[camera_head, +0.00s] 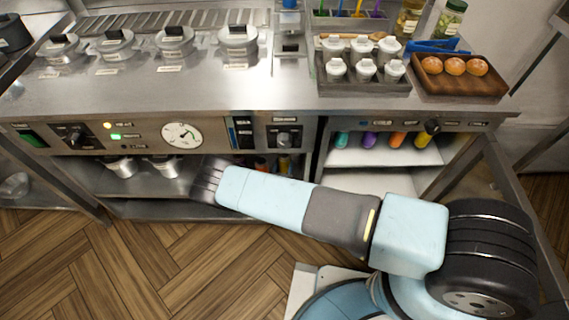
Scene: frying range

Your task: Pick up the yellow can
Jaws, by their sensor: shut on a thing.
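A small yellow can-like item (284,165) shows in the lower shelf bay under the counter, just above and behind my pale blue arm. Its lower part is hidden by the arm, and I cannot tell whether anything touches it. My arm reaches left from the lower right across the front of the shelf and ends in view at a dark ribbed joint. My gripper's fingers do not show, so I cannot see what they hold.
An orange-brown item (261,163) stands left of the yellow one. Metal pots (165,166) stand further left on the shelf (150,184). Coloured bottles (397,139) stand in the right bay. The steel counter (200,90) overhangs both. Wooden floor (120,270) is clear at left.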

